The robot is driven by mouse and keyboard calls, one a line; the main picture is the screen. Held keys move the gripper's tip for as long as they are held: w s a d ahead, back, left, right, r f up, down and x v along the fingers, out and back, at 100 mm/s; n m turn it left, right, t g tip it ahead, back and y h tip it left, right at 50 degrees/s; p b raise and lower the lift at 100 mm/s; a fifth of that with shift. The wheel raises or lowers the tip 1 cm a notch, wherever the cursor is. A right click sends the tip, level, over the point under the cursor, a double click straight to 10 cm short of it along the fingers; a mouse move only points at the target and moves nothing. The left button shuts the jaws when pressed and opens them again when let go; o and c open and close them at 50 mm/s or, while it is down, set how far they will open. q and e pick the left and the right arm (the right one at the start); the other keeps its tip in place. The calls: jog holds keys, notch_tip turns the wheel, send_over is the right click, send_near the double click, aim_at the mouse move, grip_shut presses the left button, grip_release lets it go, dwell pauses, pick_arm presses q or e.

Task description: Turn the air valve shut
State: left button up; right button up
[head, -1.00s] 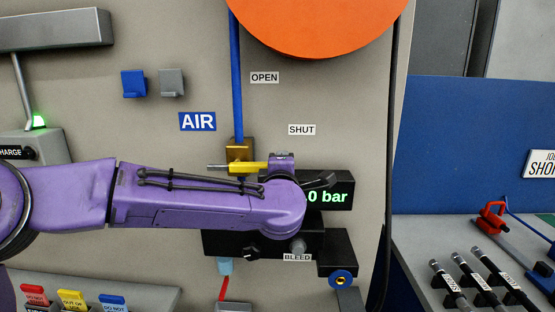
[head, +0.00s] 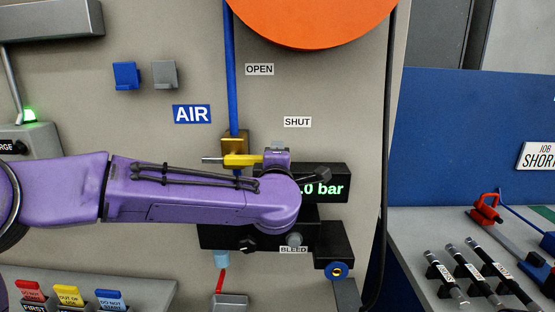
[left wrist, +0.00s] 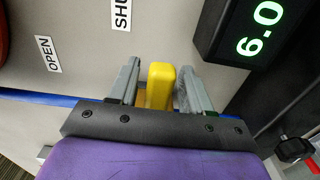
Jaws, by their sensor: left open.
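The air valve has a brass body (head: 233,142) on a vertical blue pipe, right of the AIR sign. Its yellow lever (head: 243,160) lies level, crosswise to the pipe, with its end below the SHUT label (head: 297,122). My left gripper (left wrist: 158,76) is open in the left wrist view, one finger on each side of the lever's yellow end (left wrist: 160,85). Narrow gaps seem to show between lever and fingers. In the head view my left forearm covers part of the panel, and the fingers are mostly hidden. My right gripper is not in view.
A pressure display (left wrist: 252,30) reads 6.0 beside the gripper. The OPEN label (head: 259,69) is above the valve. A dark block with a BLEED label (head: 293,250) sits below my arm. A black cable (head: 386,150) runs down the panel's right edge. A bench with tools (head: 470,270) is at right.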

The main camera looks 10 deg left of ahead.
pick_arm(q)
jog(key=b+v, duration=0.4)
jog(key=v, duration=0.6)
jog(key=shift+s, duration=0.1)
